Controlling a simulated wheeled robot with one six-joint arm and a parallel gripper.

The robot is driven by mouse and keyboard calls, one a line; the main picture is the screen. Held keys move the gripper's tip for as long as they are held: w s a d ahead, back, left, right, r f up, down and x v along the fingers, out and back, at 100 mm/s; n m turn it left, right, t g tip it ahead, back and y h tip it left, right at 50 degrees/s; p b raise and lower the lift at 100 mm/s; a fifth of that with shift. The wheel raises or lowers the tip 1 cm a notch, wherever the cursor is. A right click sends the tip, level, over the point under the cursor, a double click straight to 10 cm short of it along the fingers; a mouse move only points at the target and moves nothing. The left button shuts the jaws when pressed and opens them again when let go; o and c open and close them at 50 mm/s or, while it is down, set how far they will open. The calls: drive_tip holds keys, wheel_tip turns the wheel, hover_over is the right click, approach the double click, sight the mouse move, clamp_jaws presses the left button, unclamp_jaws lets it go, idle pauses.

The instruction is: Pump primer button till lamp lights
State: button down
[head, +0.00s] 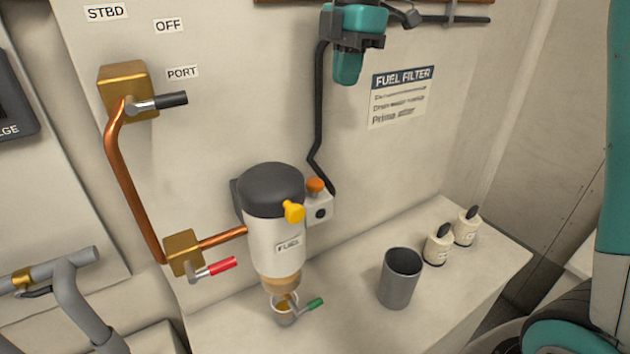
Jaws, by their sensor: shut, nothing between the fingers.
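The orange primer button (316,185) sits on top of a small pale block (326,207) beside the fuel filter. A round dark lens (320,213) on the block's front looks unlit. The fuel filter (273,230) has a dark cap, a yellow knob and a white body marked FUEL.
A black hose (319,110) runs down the wall to the block. A brass valve (124,92), copper pipe (122,180) and red-handled valve (183,252) are at left. A grey cup (400,278) and two small bottles (438,245) stand on the ledge. A small cup (284,312) is below the filter.

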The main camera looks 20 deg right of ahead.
idle(0.3)
drive_tip(key=s+a+f+m+y+b, duration=0.1)
drive_tip(key=s+a+f+m+b, duration=0.2)
drive_tip(key=s+f, duration=0.4)
drive_tip(key=s+a+f+m+y+b, duration=0.1)
drive_tip(key=s+a+f+m+b, duration=0.2)
drive_tip(key=s+f+m, duration=0.2)
drive_tip(key=s+a+f+m+y+b, duration=0.1)
drive_tip(key=s+a+f+m+b, duration=0.2)
drive_tip(key=s+f, duration=0.6)
drive_tip(key=s+m+b, duration=0.1)
drive_tip(key=s, duration=0.2)
drive_tip(key=shift+s+m, duration=0.3)
drive_tip(key=shift+m, duration=0.1)
